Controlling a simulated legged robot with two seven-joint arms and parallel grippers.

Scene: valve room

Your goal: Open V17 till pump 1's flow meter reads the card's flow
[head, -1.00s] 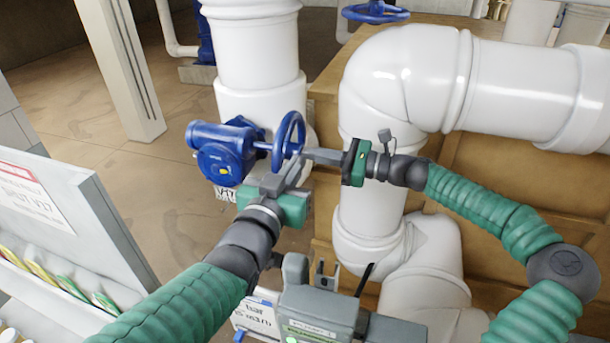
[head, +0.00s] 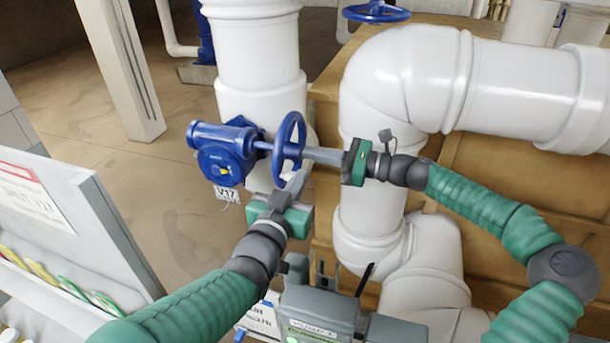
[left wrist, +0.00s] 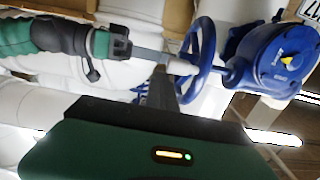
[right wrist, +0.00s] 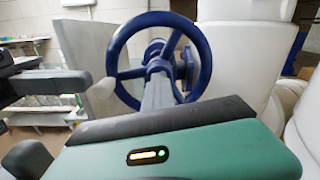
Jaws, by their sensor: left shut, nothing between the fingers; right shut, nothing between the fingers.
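V17 is a blue valve (head: 222,150) on a white upright pipe, with a blue handwheel (head: 289,147) and a "V17" tag (head: 228,194) below. The wheel also shows in the left wrist view (left wrist: 203,58) and the right wrist view (right wrist: 199,38). My right gripper (head: 308,153) is shut and empty, its tip at the wheel's middle; contact is unclear. My left gripper (head: 300,177) is shut and empty, its tip near the wheel's lower rim; I cannot tell if it touches. A grey meter box (head: 315,312) stands at the bottom, its display unreadable.
Large white pipes (head: 400,85) fill the right, beside brown crate-like blocks (head: 490,170). A second blue handwheel (head: 376,11) is at the top.

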